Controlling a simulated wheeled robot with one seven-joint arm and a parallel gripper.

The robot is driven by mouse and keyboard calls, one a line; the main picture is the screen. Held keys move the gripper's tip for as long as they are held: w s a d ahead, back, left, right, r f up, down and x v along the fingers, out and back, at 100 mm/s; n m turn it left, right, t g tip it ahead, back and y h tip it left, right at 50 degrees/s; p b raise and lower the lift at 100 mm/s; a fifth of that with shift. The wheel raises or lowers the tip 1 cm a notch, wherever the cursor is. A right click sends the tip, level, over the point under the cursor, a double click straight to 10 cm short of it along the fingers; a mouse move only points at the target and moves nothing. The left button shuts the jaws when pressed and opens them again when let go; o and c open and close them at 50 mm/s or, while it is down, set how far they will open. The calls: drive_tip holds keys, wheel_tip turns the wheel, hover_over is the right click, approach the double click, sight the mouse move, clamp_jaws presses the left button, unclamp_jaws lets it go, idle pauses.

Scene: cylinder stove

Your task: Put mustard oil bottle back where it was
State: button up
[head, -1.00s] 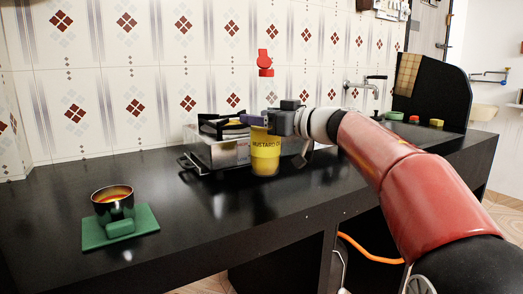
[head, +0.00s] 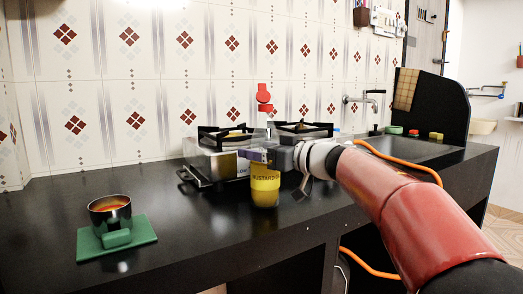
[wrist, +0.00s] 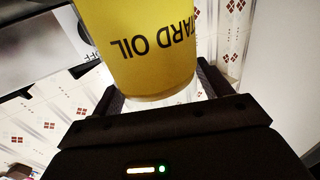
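The mustard oil bottle (head: 265,190) has a yellow label, a clear upper part and a red top (head: 264,97). In the wrist view the yellow label (wrist: 145,45) appears upside down, with the clear part between my fingers (wrist: 163,98). The bottle's base is close to the black counter; I cannot tell whether it touches.
A metal pot (head: 110,212) with orange-red contents stands on a green mat (head: 145,232) at the left of the counter (head: 210,220). Counter between mat and bottle is clear. A tap (head: 365,100) and small coloured items are at the back right. An orange hose (head: 405,160) runs behind my arm.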

drive_tip(key=shift+o, duration=0.6)
drive_tip(key=shift+d+r, duration=0.1)
drive_tip(key=shift+r, duration=0.05)
drive_tip(key=v, duration=1.2)
